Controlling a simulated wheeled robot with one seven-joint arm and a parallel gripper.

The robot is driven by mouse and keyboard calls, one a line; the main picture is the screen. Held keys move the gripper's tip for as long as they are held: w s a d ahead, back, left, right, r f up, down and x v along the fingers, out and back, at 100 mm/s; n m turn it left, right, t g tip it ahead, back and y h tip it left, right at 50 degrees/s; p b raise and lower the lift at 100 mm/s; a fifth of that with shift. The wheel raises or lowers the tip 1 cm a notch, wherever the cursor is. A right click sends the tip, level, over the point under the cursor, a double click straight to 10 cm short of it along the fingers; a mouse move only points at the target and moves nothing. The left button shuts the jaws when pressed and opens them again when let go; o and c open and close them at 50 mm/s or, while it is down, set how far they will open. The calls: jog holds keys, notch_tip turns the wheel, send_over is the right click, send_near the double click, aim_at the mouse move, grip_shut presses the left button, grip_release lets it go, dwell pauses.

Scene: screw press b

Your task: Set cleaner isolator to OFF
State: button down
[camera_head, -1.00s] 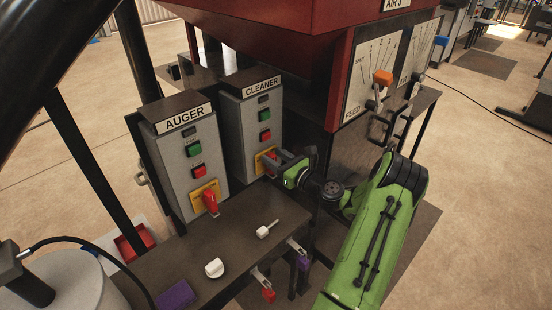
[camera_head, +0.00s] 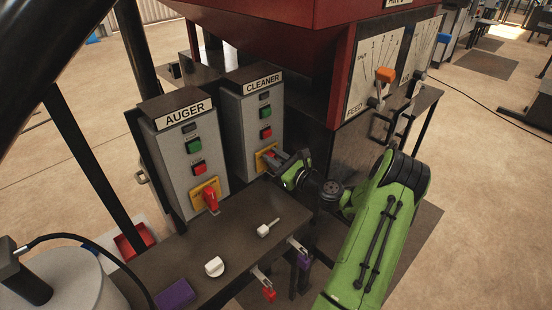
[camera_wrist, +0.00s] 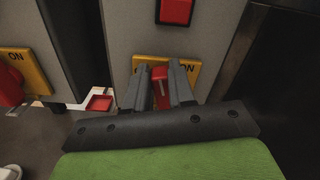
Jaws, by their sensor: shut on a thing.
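The grey CLEANER box (camera_head: 238,135) stands behind and right of the AUGER box. Its isolator has a yellow plate (camera_head: 261,160) low on the front and a red handle (camera_wrist: 160,88). My gripper (camera_head: 273,160) is at this plate. In the wrist view my gripper (camera_wrist: 160,72) has one finger on each side of the red handle, shut on it. The handle's white line runs nearly upright, slightly tilted, in that view. The ON label shows at the plate's upper right; the fingers cover most of the other label.
The AUGER box (camera_head: 183,155) has its own red isolator handle (camera_head: 211,200). A red button (camera_wrist: 175,11) sits above the cleaner plate. A white knob (camera_head: 214,267), a small white lever (camera_head: 268,228) and a purple block (camera_head: 174,294) are on the dark bench.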

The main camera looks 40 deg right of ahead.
jog(key=n+b, duration=0.1)
jog(key=n, duration=0.1)
jog(key=a+f+n+b, duration=0.1)
jog(key=n+b, duration=0.1)
jog(key=n, duration=0.1)
jog(key=n+b, duration=0.2)
jog(key=shift+a+f, duration=0.35)
jog(key=shift+a, duration=0.05)
jog(key=n+b, duration=0.3)
jog(key=f+n+b, duration=0.1)
jog(key=b, duration=0.1)
jog(key=shift+a+f+n, duration=0.1)
jog(key=shift+a+n, duration=0.15)
jog(key=shift+n, duration=0.15)
jog(key=n+b, duration=0.3)
jog(key=shift+f, duration=0.25)
jog(key=shift+s, duration=0.1)
jog(key=c, duration=1)
grip_release()
jog(key=shift+o, duration=0.2)
jog(key=s, duration=1.5)
jog(key=shift+s+d+p, duration=0.15)
jog(key=shift+s+p, duration=0.2)
jog(key=shift+p, duration=0.05)
